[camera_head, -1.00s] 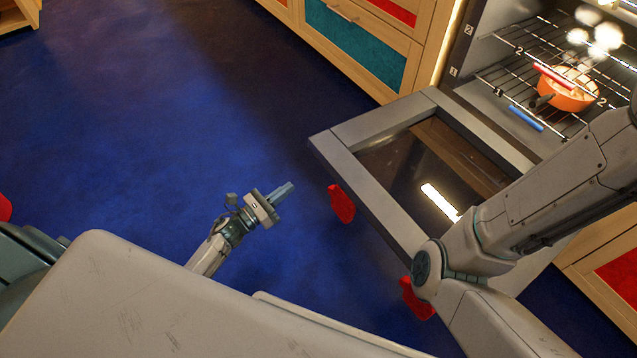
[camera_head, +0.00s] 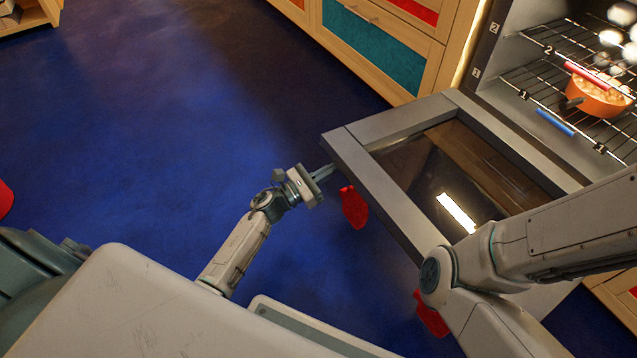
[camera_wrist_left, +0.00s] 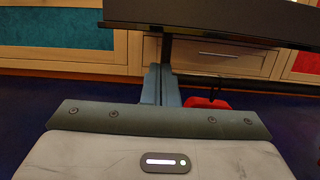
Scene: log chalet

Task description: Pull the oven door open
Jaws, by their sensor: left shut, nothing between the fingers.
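The oven door (camera_head: 378,128) hangs wide open, folded down to nearly flat, a grey frame around a dark glass pane. Two red parts, one near the left corner (camera_head: 354,206) and one lower right (camera_head: 430,313), show at its outer edge. My left gripper (camera_head: 324,172) is shut and empty, its fingertips close to the door's left outer corner; whether they touch cannot be told. In the left wrist view its fingers (camera_wrist_left: 160,84) point toward the dark door edge (camera_wrist_left: 215,22), with a red part (camera_wrist_left: 207,102) to their right. My right arm crosses over the door; its gripper is out of view.
Inside the oven, wire racks (camera_head: 545,88) hold an orange pot (camera_head: 598,100) with pale contents; red and blue strips mark the rack fronts. Wooden cabinets (camera_head: 365,45) stand behind.

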